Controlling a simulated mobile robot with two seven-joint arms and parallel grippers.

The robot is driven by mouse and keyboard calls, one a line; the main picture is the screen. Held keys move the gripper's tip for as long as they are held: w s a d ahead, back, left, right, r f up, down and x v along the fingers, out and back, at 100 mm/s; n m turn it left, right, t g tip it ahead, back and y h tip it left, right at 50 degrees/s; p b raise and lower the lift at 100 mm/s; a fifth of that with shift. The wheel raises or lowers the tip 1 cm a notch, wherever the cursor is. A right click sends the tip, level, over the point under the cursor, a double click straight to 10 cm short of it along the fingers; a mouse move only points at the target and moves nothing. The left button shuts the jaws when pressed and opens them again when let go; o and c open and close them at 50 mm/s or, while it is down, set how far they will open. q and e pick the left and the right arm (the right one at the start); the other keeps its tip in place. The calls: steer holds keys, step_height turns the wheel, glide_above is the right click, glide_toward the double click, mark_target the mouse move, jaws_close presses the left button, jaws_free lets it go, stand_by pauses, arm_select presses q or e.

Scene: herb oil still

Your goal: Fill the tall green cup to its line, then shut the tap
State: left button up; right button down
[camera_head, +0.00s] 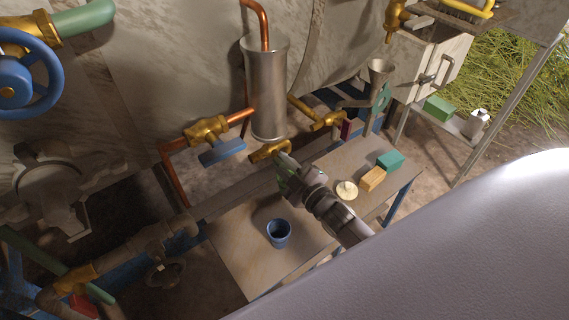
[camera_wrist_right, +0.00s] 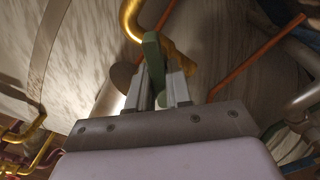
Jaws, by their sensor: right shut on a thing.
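My right gripper (camera_head: 284,166) is at the brass tap (camera_head: 268,150) below the steel cylinder. I cannot make out a tall green cup in either view, nor any flow from the tap. My left gripper is not in view.
The steel cylinder (camera_head: 266,90) stands close above the gripper. Another brass valve with a blue handle (camera_head: 222,152) is at left.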

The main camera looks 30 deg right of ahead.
steer(key=c, duration=1.1)
jaws_free()
steer(key=shift+s, duration=0.15)
steer(key=shift+s+d+p, duration=0.15)
steer(key=shift+s, duration=1)
steer(key=shift+s+d+p, duration=0.2)
steer(key=shift+s, duration=0.95)
steer(key=shift+s+d+p, duration=0.15)
steer(key=shift+s, duration=1)
steer(key=shift+f, duration=0.1)
